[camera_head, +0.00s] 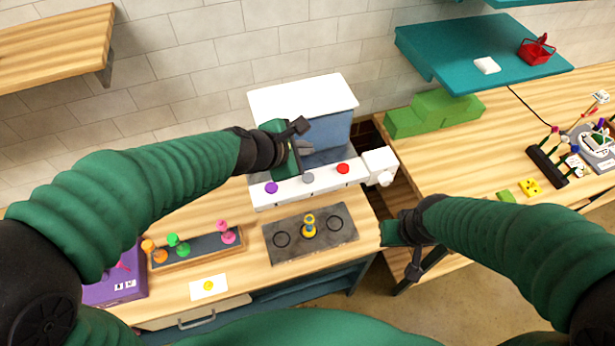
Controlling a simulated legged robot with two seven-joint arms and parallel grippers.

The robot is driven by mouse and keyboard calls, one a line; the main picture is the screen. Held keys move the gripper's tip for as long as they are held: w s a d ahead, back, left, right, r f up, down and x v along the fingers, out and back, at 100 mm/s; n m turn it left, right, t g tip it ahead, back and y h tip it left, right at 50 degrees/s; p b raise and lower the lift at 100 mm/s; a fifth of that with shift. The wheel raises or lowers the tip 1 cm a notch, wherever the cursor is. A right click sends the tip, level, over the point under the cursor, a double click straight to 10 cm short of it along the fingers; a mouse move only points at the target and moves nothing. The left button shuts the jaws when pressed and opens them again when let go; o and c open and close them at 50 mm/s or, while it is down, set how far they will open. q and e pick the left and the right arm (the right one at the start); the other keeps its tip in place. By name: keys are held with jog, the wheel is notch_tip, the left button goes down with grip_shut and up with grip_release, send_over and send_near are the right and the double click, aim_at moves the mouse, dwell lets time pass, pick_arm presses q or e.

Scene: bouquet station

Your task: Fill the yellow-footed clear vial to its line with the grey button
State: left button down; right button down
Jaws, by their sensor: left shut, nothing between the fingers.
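The white and blue dispenser (303,100) stands against the wall, with a purple button (271,188), a grey button (308,178) and a red button (343,169) on its front ledge. The yellow-footed vial (309,229) stands upright on a dark plate (340,238) in front of the ledge, between two ring marks. Its line and any liquid level are too small to tell. My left gripper (303,147) is shut and empty, above and behind the grey button, seemingly apart from it. My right gripper (402,250) is low at the counter's right edge; its fingers are unclear.
A rack (195,257) with orange, green and pink pieces stands left of the plate. A white card (208,287) with a yellow mark lies in front. A purple box (115,285) is at left. Green blocks (432,113) sit on the right counter, beyond a gap.

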pick_arm(q)
jog(key=b, duration=0.6)
send_over(306, 180)
notch_tip(306, 180, down, 7)
jog(key=shift+w+r, duration=0.1)
jog(key=shift+w, duration=0.05)
jog(key=shift+f+b, duration=0.5)
jog(key=shift+f, duration=0.1)
jog(key=shift+r, duration=0.1)
dwell(0.7)
jog(key=shift+f+b, duration=0.35)
jog(key=shift+f+b, duration=0.6)
dwell(0.6)
dwell(0.3)
jog(key=shift+a+r+p, duration=0.1)
jog(key=shift+r+p, duration=0.9)
